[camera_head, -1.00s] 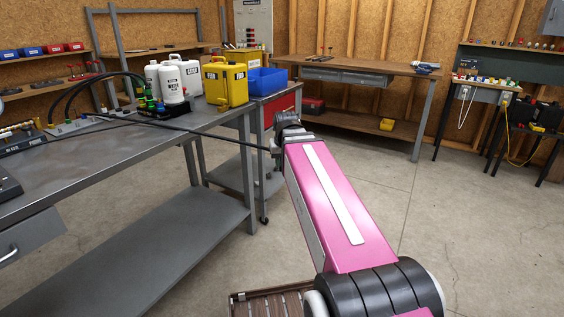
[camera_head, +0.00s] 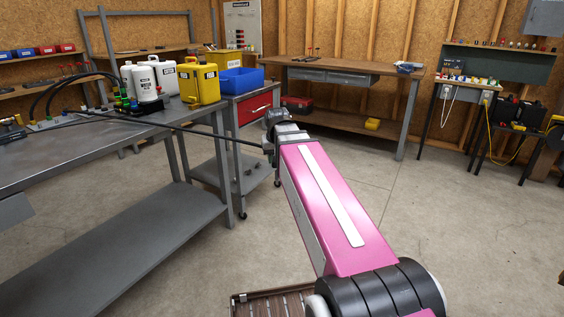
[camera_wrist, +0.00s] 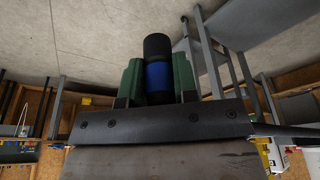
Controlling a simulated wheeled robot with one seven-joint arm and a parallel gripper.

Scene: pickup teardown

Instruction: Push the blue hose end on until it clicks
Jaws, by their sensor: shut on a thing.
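In the wrist view, my gripper (camera_wrist: 157,78) has green fingers shut on the blue hose end (camera_wrist: 158,77). The hose end is a blue band with a black cylinder beyond it, between the fingers. In the head view, a long dark hose (camera_head: 215,134) runs from the bench to the end of my arm. My fingers do not show clearly there. My arm's end is in front of the floor and cart, apart from the bench fittings. Green and blue fittings (camera_head: 124,101) and arched black hoses (camera_head: 50,88) are on the bench at left; their details are too small to tell.
The grey workbench (camera_head: 60,162) fills the left. A wooden table (camera_head: 345,66) stands at the back.

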